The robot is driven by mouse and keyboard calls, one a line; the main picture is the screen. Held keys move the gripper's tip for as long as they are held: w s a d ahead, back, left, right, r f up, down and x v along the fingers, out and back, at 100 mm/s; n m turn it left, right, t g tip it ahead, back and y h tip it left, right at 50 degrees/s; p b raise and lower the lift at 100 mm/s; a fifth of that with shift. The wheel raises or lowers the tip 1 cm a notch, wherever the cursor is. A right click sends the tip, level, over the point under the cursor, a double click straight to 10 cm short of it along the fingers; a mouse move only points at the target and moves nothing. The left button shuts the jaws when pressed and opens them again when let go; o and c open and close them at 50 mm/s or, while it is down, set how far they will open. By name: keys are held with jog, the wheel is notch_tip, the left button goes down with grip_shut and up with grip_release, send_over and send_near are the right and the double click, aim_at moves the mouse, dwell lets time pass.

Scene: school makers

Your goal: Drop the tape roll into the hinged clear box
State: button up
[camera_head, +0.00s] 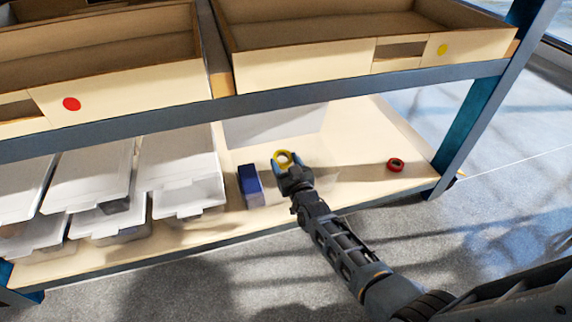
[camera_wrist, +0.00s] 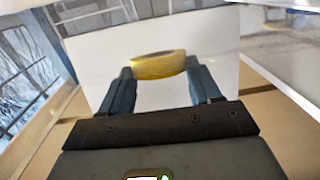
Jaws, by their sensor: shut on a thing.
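A yellow tape roll (camera_head: 283,158) is held at the tips of my gripper (camera_head: 287,165), above the lower shelf. In the wrist view the tape roll (camera_wrist: 158,65) sits between the two blue fingers of my gripper (camera_wrist: 160,75), which are shut on it. Behind it stands a pale upright panel (camera_head: 275,126), which looks like the raised lid of the hinged clear box; it also fills the middle of the wrist view (camera_wrist: 100,50). The clear box's walls are too faint to make out, and my gripper hides part of that area.
A blue block (camera_head: 250,186) stands just left of my gripper. A red tape roll (camera_head: 396,165) lies at the shelf's right end. Several white-lidded bins (camera_head: 180,155) fill the left. Wooden trays (camera_head: 300,62) and a grey shelf beam (camera_head: 350,83) are above.

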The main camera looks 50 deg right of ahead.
jog(key=o, duration=1.1)
jog(key=shift+p+v, duration=1.55)
jog(key=shift+v, duration=2.4)
